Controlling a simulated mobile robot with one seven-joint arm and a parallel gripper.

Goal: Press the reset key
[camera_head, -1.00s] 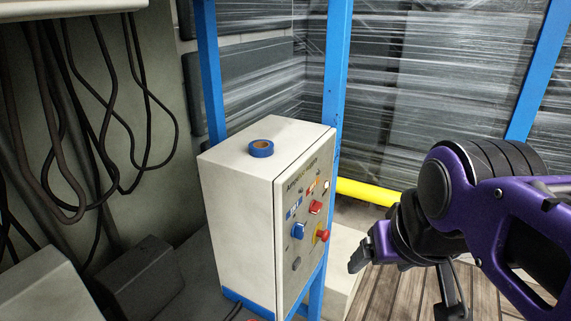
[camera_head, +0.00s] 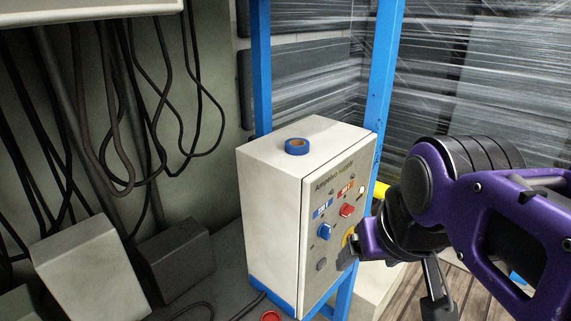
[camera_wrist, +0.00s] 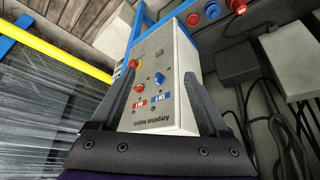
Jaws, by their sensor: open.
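The control box (camera_head: 270,205) is a pale cabinet on a blue base, with its panel facing right in the head view. The panel carries a blue knob (camera_head: 325,231), a red knob (camera_head: 346,210), a grey square key (camera_head: 321,265) and a small white round piece (camera_head: 361,190). The wrist view shows the blue knob (camera_wrist: 160,78), the grey key (camera_wrist: 158,53) and a red mushroom button (camera_wrist: 135,64). I cannot read which one is marked reset. My gripper (camera_wrist: 158,75) is open and empty, facing the panel. In the head view it partly hides the mushroom button.
A blue tape roll (camera_head: 297,146) lies on the box. A blue post (camera_head: 384,75) stands behind it. Black cables (camera_head: 115,120) hang at left above grey blocks (camera_head: 85,265). A yellow bar (camera_wrist: 60,50) and wrapped stock (camera_wrist: 40,110) show in the wrist view.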

